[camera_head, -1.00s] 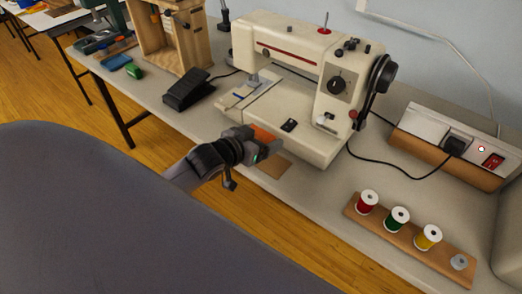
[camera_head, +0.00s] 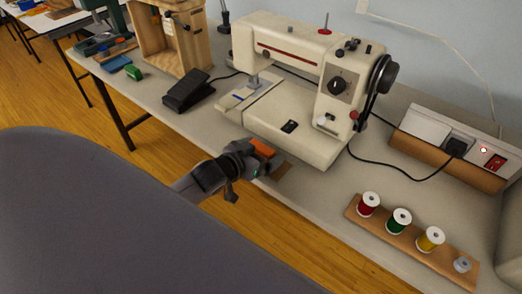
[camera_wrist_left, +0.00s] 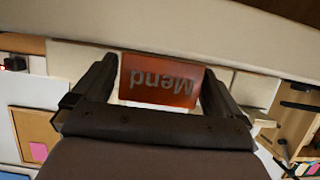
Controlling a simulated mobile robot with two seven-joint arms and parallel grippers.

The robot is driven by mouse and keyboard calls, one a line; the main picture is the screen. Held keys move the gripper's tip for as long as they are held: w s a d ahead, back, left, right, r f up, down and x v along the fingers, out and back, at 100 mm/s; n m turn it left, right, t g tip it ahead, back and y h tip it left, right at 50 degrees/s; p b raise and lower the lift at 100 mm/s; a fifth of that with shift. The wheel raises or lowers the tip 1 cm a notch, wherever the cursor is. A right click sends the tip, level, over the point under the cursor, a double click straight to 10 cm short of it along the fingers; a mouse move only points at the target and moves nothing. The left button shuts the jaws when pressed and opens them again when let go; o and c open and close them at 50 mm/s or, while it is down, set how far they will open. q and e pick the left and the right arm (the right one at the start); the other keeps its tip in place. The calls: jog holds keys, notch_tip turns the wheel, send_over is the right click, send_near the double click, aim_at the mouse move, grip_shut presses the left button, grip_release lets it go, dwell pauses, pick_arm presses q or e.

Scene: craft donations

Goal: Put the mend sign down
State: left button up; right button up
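The mend sign (camera_head: 263,147) is a small orange plate. In the left wrist view the sign (camera_wrist_left: 160,82) shows the word "Mend" upside down, with a gripper finger at each side edge. My left gripper (camera_head: 260,156) is shut on it, at the front edge of the table just in front of the sewing machine. A flat brown patch (camera_head: 284,171) lies on the table right beside the gripper, partly hidden by it. I cannot tell whether the sign touches the table. My right gripper is not in view.
The cream sewing machine (camera_head: 300,75) stands close behind the gripper. A black pedal (camera_head: 187,91) is to its left. A wooden rack (camera_head: 400,240) with thread spools and a power strip (camera_head: 450,145) are to the right. Bare tabletop (camera_head: 330,195) lies between.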

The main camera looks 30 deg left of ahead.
pick_arm(q)
jog(key=shift+r, duration=0.15)
jog(key=shift+s, duration=0.15)
jog(key=d+p+v, duration=0.1)
jog(key=v, duration=1.1)
jog(key=s+d+f+g, duration=0.1)
jog(key=s+d+f, duration=0.3)
jog(key=f, duration=0.2)
jog(key=s+d+f+m+g+h+p, duration=0.1)
jog(key=s+d+f+g, duration=0.1)
jog(key=s+d+f, duration=0.2)
notch_tip(320, 180, down, 3)
jog(key=shift+s+d+r, duration=0.25)
jog(key=shift+s+d, duration=0.05)
jog(key=shift+d, duration=0.35)
dwell(0.5)
